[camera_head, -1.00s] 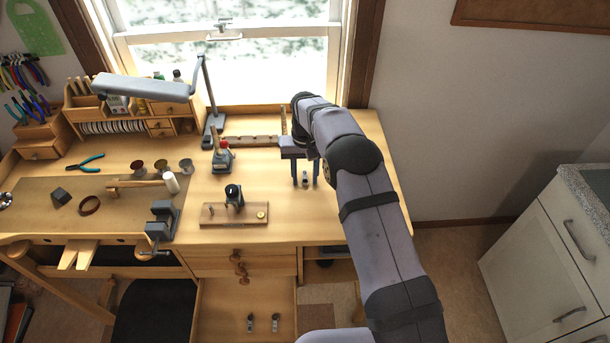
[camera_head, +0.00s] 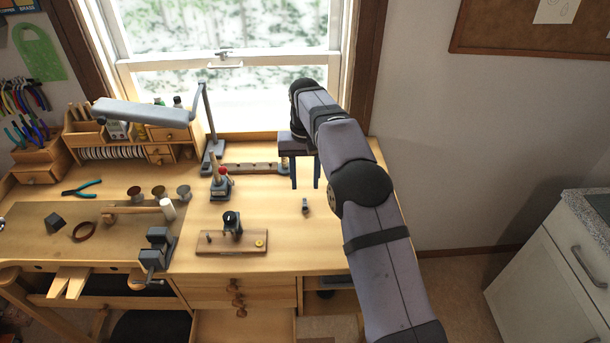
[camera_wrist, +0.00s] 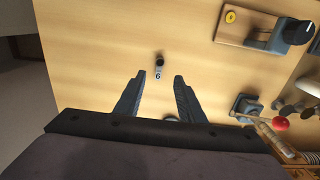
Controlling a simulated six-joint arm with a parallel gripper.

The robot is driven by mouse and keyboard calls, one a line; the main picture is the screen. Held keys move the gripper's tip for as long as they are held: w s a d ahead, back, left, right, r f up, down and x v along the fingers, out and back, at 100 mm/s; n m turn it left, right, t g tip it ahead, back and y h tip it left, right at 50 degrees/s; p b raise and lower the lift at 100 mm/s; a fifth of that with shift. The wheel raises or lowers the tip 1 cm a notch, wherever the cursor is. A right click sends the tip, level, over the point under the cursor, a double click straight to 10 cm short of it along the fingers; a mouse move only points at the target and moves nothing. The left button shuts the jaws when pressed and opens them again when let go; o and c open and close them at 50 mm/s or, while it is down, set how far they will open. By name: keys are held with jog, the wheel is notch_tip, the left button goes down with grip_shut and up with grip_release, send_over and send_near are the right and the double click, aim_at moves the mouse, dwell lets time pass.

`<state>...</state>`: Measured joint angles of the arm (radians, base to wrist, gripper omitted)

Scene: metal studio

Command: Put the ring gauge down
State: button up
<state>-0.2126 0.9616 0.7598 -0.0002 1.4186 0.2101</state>
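The ring gauge (camera_head: 305,206) is a small grey and dark piece on the bare right part of the bench top. In the wrist view it (camera_wrist: 158,73) shows a label with the digit 6 and a dark round end. My gripper (camera_head: 305,187) is open and empty. Its two fingers point down above the bench, apart from the gauge. In the wrist view the gauge lies beyond and roughly between the fingertips (camera_wrist: 159,77).
A wooden block with a dark fixture (camera_head: 231,238) stands left of the gauge, near the front edge. A red-knobbed tool (camera_head: 221,185) stands further back, by the lamp base (camera_head: 213,156). The bench top (camera_head: 325,235) around the gauge is clear.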

jog(key=shift+r, duration=1.3)
jog(key=s+d+f, duration=0.2)
jog(key=s+d, duration=0.2)
jog(key=s, duration=0.7)
jog(key=s+d+f, duration=0.2)
jog(key=s+d, duration=0.2)
jog(key=s, duration=0.7)
jog(key=s+d+f, duration=0.2)
jog(key=s+d, duration=0.2)
jog(key=s, duration=0.7)
jog(key=shift+o, duration=0.8)
jog(key=shift+s+f, duration=0.15)
jog(key=shift+s, duration=0.2)
jog(key=shift+w, duration=0.15)
